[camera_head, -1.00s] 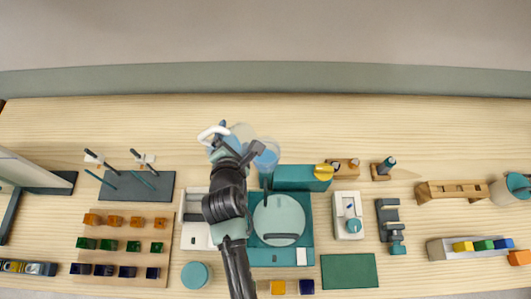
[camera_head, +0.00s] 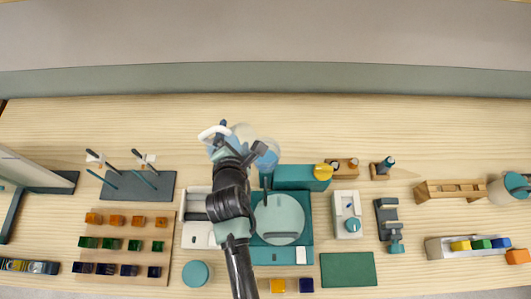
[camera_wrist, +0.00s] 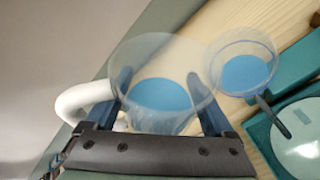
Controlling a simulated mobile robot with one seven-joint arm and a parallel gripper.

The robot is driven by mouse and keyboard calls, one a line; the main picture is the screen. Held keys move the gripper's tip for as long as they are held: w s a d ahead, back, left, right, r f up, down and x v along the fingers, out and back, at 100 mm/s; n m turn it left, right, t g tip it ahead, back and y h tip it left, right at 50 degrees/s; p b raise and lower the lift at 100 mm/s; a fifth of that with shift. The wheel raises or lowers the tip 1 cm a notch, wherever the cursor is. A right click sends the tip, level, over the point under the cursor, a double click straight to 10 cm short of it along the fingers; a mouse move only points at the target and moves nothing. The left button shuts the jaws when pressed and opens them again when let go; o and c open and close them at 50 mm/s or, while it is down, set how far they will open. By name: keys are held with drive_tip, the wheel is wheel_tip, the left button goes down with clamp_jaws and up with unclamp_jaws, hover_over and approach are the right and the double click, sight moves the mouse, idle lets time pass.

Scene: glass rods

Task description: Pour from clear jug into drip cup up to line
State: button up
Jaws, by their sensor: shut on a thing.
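The clear jug (camera_wrist: 160,60) with a white handle fills the middle of the wrist view, with blue liquid inside. My gripper (camera_wrist: 165,100) is shut on it, one finger on each side. In the head view the jug (camera_head: 222,148) is partly hidden by my gripper (camera_head: 240,142) and arm. The drip cup (camera_wrist: 245,52), clear and also holding blue liquid, stands just right of the jug. The jug's rim overlaps its near edge in the wrist view. In the head view the cup (camera_head: 268,157) is partly covered. I cannot make out a fill line or a falling stream.
A teal block (camera_head: 294,177) with a yellow knob and a teal base with a pale round plate (camera_head: 279,219) stand close to the cup. A grey rod stand (camera_head: 138,186) and a board of coloured cubes (camera_head: 125,245) are left. The table behind is clear.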

drive_tip(key=shift+r+m+y+p, duration=0.6)
drive_tip(key=shift+r+p, duration=0.1)
drive_tip(key=shift+p, duration=0.55)
idle(2.3)
drive_tip(key=shift+r+m+y+b, duration=0.55)
drive_tip(key=shift+m+y+b, duration=0.05)
drive_tip(key=shift+y+b, duration=0.15)
idle(3.7)
